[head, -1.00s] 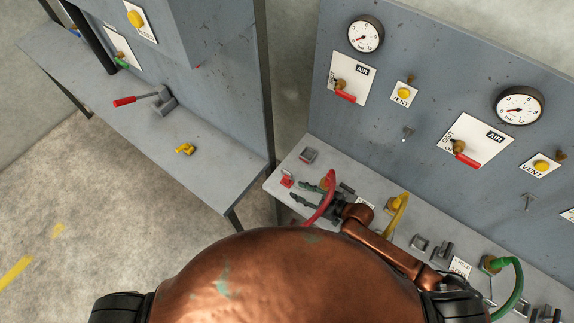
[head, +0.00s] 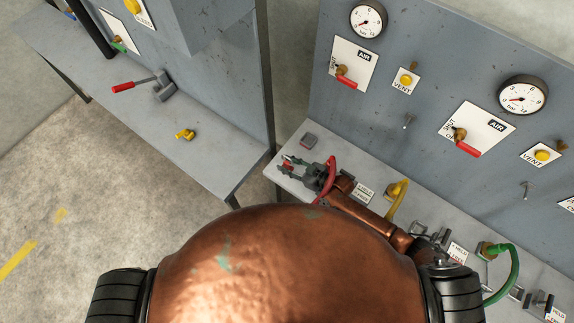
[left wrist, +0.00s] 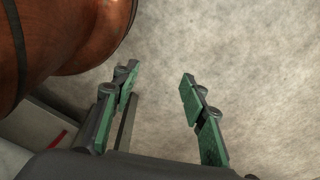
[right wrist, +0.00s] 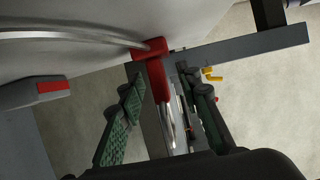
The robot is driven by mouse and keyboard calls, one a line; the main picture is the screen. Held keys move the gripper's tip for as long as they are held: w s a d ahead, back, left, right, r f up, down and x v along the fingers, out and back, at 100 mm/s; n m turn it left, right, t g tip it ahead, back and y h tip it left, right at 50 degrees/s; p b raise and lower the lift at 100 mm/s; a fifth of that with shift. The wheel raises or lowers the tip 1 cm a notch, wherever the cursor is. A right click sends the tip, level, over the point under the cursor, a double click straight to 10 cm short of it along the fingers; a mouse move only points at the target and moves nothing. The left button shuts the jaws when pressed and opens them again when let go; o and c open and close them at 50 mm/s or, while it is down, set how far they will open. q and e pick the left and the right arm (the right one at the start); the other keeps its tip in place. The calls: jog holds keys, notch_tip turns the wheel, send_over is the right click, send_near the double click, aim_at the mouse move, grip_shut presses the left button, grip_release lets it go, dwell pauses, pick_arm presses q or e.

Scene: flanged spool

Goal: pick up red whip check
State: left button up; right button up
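The red whip check (right wrist: 157,78) shows in the right wrist view as a red sleeve with a silver loop and a pale cable running off to the left. My right gripper (right wrist: 160,80) is open, with one green-padded finger on each side of the red sleeve and gaps visible. In the head view my right gripper (head: 287,164) is low over the left end of the right bench, with a bit of red between its fingers. My left gripper (left wrist: 156,82) is open and empty above bare floor in the left wrist view; it is hidden in the head view.
A gauge panel (head: 400,90) rises behind. A gap separates the left bench (head: 120,110).

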aim_at(287, 163)
jog(key=c, duration=0.6)
grip_shut()
jog(key=shift+r, duration=0.35)
notch_tip(287, 163, up, 2)
jog(key=shift+r+p, duration=0.15)
jog(key=shift+p, duration=0.15)
pick_arm(q)
jog(key=shift+s+r, duration=0.15)
jog(key=shift+s, duration=0.7)
pick_arm(e)
jog(key=s+d+r, duration=0.1)
jog(key=s+r, duration=0.9)
jog(key=s, duration=0.4)
